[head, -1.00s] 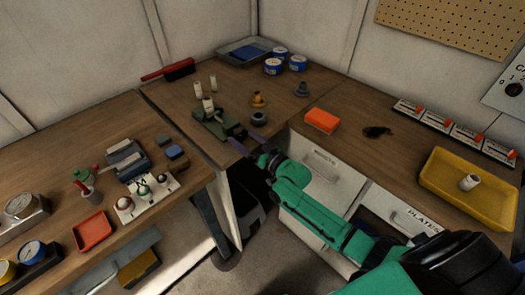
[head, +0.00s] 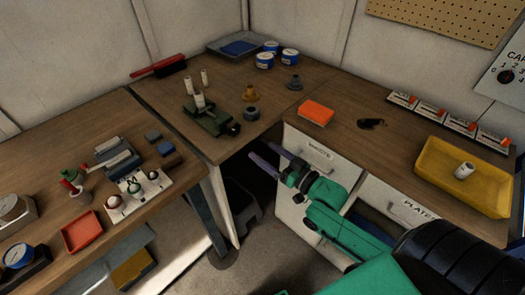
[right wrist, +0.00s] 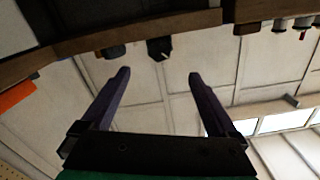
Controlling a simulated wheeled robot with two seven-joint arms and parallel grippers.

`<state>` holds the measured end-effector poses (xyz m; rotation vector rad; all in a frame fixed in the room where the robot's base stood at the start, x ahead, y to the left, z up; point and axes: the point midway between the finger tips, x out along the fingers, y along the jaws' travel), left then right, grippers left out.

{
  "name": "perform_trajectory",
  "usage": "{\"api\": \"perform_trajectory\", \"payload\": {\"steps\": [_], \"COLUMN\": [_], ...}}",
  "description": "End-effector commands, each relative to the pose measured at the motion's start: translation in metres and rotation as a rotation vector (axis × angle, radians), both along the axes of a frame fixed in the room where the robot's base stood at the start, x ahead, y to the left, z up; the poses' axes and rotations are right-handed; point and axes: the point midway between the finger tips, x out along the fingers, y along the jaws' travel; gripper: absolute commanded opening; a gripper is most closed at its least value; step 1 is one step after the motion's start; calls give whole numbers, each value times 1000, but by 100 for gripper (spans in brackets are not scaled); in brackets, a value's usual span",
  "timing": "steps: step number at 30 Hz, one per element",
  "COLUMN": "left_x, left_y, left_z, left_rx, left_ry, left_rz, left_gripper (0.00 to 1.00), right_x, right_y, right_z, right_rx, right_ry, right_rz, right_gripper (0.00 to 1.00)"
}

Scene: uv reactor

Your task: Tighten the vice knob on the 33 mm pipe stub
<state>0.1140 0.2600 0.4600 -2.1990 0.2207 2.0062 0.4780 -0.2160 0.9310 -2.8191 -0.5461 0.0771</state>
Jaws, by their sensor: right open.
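The green vice (head: 208,117) stands on the corner bench, with a pale pipe stub (head: 199,99) upright in its jaws. Its dark knob (head: 234,129) faces the bench's front edge. My right gripper (head: 262,153) is open and empty, in front of the bench edge and below right of the knob, apart from it. In the right wrist view a dark knob-like part (right wrist: 160,49) shows beyond the gap between the two open fingers (right wrist: 158,75), under the bench edge in that inverted picture. Whether the stub is firmly clamped cannot be told. My left gripper is not in view.
Two loose pale stubs (head: 204,77) stand behind the vice. A brass fitting (head: 250,92) and a grey ring-like piece (head: 251,113) sit right of it. An orange box (head: 316,112) and a yellow tray (head: 431,176) lie on the right bench. Drawers (head: 318,157) front it.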

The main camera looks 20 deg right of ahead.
Motion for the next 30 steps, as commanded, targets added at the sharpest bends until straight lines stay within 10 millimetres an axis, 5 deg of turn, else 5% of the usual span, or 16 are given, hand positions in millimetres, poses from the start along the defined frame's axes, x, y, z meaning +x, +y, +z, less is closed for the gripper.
{"api": "perform_trajectory", "payload": {"steps": [1,3,7,14,30], "left_x": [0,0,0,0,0], "left_y": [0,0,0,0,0], "left_z": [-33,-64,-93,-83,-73], "left_rx": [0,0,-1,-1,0], "left_ry": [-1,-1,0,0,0], "left_rz": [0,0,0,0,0], "left_gripper": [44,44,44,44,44], "right_x": [1,2,0,19,129], "right_y": [1,1,0,6,50], "right_z": [-18,-23,-14,2,1], "right_rx": [-30,-90,-183,-200,-199], "right_ry": [-15,-41,-77,-85,-82], "right_rz": [6,8,-1,-7,-5], "right_gripper": [94,94,94,94,94]}}
